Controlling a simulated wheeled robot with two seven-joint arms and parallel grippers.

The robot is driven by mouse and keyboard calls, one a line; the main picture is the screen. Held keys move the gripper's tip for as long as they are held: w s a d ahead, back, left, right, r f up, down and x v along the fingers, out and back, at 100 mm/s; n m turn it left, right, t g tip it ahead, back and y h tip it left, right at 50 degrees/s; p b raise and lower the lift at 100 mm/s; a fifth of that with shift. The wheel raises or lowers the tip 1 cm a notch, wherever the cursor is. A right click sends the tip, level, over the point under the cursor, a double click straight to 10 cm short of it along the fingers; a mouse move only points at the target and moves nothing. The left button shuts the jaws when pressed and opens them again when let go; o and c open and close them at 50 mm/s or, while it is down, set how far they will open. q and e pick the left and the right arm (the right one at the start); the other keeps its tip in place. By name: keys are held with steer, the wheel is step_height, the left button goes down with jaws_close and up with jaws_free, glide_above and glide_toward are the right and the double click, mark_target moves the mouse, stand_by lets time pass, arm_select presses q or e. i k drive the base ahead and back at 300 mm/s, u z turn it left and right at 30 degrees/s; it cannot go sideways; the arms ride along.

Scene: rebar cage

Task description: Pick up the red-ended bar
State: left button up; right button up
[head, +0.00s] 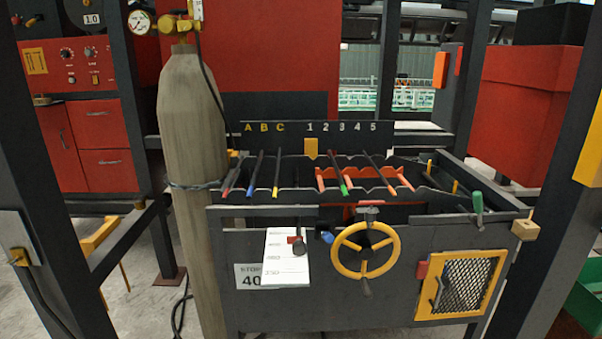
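The red-ended bar (235,173) lies at the far left of the bar rack, below the letter A. It is a thin dark bar, and its red end points toward me. A blue-ended bar (256,172) and a yellow-ended bar (277,173) lie to its right, below B and C. A green-ended bar (339,170) lies farther right. Another bar (376,170) near number 5 has an orange or reddish end. Neither of my grippers is in view.
The rack stands on a grey machine (330,285) with a yellow handwheel (340,260) and a yellow mesh door (462,285). A tall grey gas cylinder (190,130) stands close to the rack's left side. Dark posts stand at both sides.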

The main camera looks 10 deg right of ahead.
mark_target(224, 196)
steer(key=z, duration=0.1)
steer(key=i, duration=1)
